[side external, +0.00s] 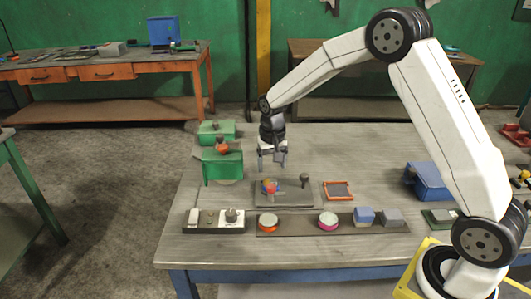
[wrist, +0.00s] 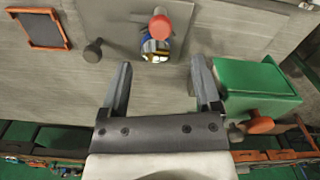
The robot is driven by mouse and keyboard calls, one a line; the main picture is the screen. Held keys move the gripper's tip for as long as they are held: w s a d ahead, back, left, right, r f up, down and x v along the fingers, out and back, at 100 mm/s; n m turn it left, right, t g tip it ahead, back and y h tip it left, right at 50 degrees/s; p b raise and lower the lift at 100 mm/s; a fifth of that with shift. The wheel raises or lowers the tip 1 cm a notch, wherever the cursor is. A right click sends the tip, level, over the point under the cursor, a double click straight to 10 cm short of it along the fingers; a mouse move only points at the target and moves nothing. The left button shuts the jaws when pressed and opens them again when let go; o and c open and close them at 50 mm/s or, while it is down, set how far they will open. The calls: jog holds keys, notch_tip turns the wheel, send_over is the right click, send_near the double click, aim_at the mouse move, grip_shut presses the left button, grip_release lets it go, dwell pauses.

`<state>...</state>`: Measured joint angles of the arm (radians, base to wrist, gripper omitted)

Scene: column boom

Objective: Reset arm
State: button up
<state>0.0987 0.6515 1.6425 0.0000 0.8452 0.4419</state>
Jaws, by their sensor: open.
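My gripper (side external: 272,163) is above the table, over the space behind the grey plate (side external: 290,200) and to the right of the green box (side external: 222,168). Its jaws are apart and nothing is between them. In the wrist view, the two fingers of my gripper (wrist: 161,68) point toward the plate, with bare table between them. My arm is bent high, with its forearm angled down to the left.
A red-topped multicoloured piece (wrist: 155,47) and a dark knob (wrist: 93,50) stand by the plate. An orange-framed tray (side external: 338,191), a control box (side external: 214,220), a dark strip (side external: 295,226) with several pieces and a blue bin (side external: 432,182) surround it.

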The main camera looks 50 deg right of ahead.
dwell(0.3)
jog(key=shift+s+a+r, duration=0.2)
jog(key=shift+s+r, duration=0.05)
jog(key=shift+s, duration=0.35)
jog(key=s+a+n+t, duration=0.1)
jog(key=s+a+n, duration=0.1)
jog(key=s, duration=0.7)
jog(key=s+a+r+n+t, duration=0.1)
jog(key=s+n, duration=0.3)
jog(key=s, duration=0.6)
jog(key=shift+s+a+r+t, duration=0.3)
jog(key=shift+a, duration=0.4)
